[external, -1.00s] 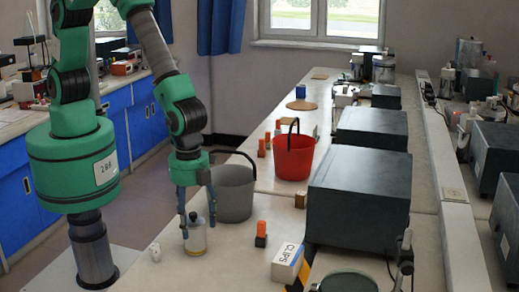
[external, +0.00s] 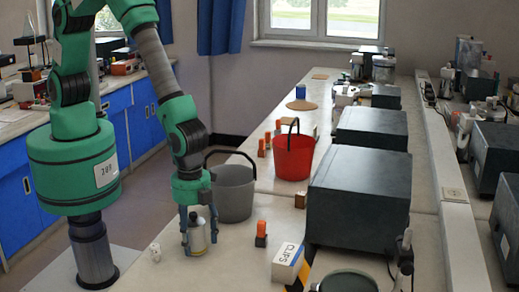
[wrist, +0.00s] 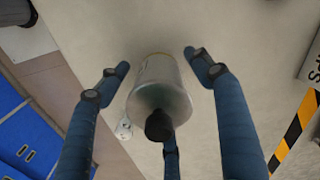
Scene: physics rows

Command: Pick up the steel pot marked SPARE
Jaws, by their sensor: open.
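A small steel pot (external: 197,240) with a dark knob on top stands upright on the bench; it also shows in the wrist view (wrist: 160,88). No SPARE marking is readable on it. My gripper (external: 200,243) is low over the pot, pointing down. Its blue fingers are open, with the pot between them. In the wrist view, one finger is on each side with a gap to the pot, and a third finger (wrist: 170,150) shows below it. I cannot tell whether that finger touches the pot.
A grey bucket (external: 234,195) stands close behind my gripper. An orange-topped dark item (external: 261,233) and a CLIPS box (external: 288,262) are to the right. A small white item (external: 155,252) is to the left. A red bucket (external: 293,160) and a large dark case (external: 358,200) stand farther off.

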